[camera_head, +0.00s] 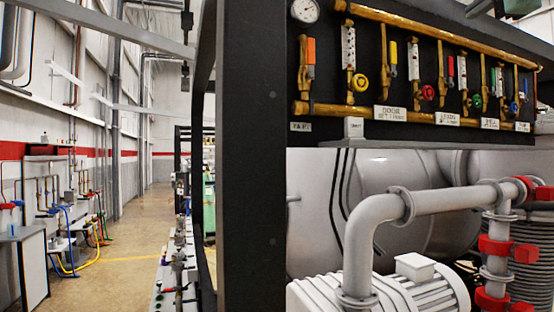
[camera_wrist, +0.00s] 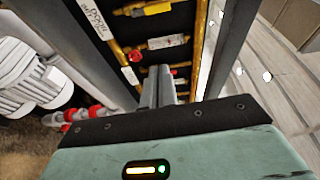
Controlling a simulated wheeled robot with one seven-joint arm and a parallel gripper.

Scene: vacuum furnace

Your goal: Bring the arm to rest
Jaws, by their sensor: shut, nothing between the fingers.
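My gripper (camera_wrist: 159,80) shows in the wrist view, with its two grey fingers together and nothing between them. It points toward the dark valve panel, which fills the upper middle of that view. The fingertips seem in front of the panel's brass pipes; whether they touch anything I cannot tell. In the head view the valve panel (camera_head: 335,60) is at the upper right, with brass pipes, coloured handles and a round gauge (camera_head: 305,10). I cannot make out my gripper in the head view.
A grey pipe (camera_head: 430,203) and a ribbed pump motor (camera_head: 400,292) stand below the panel. The motor also shows in the wrist view (camera_wrist: 32,80). A dark post (camera_head: 250,160) rises left of the panel. An open aisle (camera_head: 135,240) runs away at the left.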

